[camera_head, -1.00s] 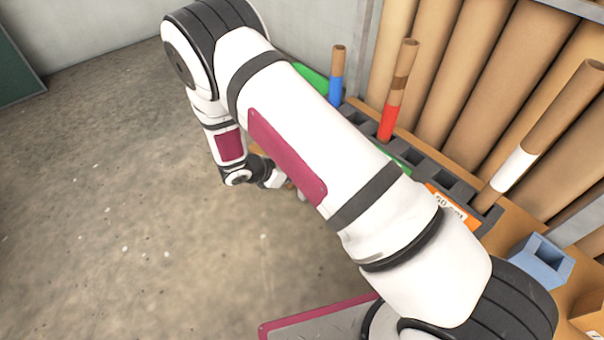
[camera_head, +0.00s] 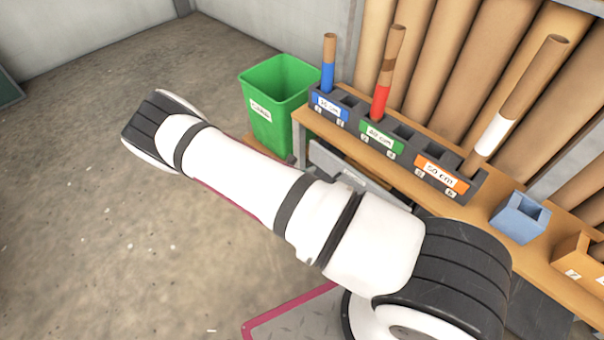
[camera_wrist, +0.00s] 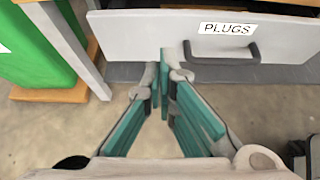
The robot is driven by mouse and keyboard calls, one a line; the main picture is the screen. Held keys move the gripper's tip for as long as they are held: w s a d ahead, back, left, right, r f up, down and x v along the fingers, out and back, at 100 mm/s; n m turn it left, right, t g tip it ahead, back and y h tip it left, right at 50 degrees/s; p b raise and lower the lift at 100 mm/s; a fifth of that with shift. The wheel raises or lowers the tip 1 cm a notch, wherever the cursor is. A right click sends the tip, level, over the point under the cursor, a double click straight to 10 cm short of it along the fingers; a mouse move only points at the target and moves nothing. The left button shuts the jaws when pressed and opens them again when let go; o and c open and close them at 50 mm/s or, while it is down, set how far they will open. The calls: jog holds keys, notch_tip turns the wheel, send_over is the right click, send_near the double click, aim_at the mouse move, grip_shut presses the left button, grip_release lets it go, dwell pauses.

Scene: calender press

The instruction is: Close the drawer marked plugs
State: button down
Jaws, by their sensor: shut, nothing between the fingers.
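The drawer marked PLUGS shows its pale grey front (camera_wrist: 135,37) across the top of the wrist view. Its white label reads PLUGS, and a dark bar handle (camera_wrist: 228,54) sits below the label. In the head view a grey drawer (camera_head: 345,168) juts out under the bench top, partly behind my arm; exactly how far out it stands is unclear. My gripper (camera_wrist: 163,72) is shut and empty. Its fingertips are at the lower part of the front, left of the handle; I cannot tell whether they touch it. In the head view my arm hides the gripper.
A green bin (camera_head: 275,100) stands left of the wooden bench (camera_head: 500,235). The bench holds a dark rack (camera_head: 395,145) with upright tubes and a blue holder (camera_head: 520,217). Large brown rolls stand behind. The concrete floor at left is clear.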

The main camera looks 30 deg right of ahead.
aim_at(332, 158)
jog(key=x, duration=0.2)
jog(key=r+b+x, duration=0.1)
jog(key=x, duration=0.5)
jog(key=shift+w+d+b, duration=0.1)
jog(key=shift+d+b, duration=0.3)
jog(key=shift+d, duration=0.1)
jog(key=shift+w+d+r, duration=0.1)
jog(key=shift+w+d, duration=0.05)
jog(key=shift+d, duration=0.25)
jog(key=shift+w+d+p, duration=0.2)
jog(key=shift+w+d, duration=0.05)
jog(key=shift+d, duration=0.45)
jog(key=shift+w+d+p, duration=0.15)
jog(key=shift+w+d, duration=0.1)
jog(key=shift+d, duration=0.4)
jog(key=shift+a, duration=0.15)
